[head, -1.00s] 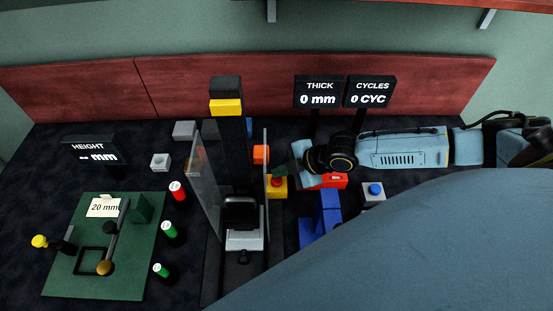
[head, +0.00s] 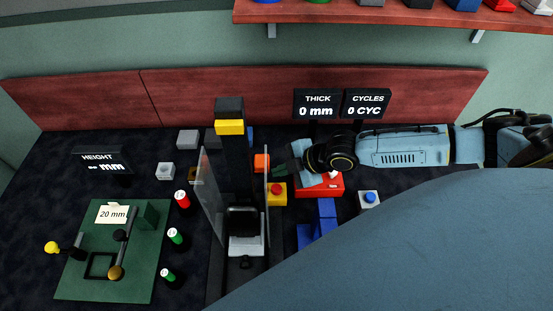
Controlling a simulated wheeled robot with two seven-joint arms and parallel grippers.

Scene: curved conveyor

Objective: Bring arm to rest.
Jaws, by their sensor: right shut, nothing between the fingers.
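My right gripper (head: 283,172) comes in from the right in the head view, on the light blue arm (head: 403,149). Its dark fingers point left, above and beside the yellow block with a red button (head: 277,193). The fingers are shut with nothing held. They are close to the clear panel of the black press-like stand (head: 233,170); whether they touch it I cannot tell. My left gripper is not in view.
A red box (head: 320,190) sits below the right wrist, with blue blocks (head: 322,219) and a blue-button box (head: 369,199) nearby. A green board (head: 85,275) and several capped cylinders (head: 183,201) are at left. A red shelf (head: 400,15) runs above.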

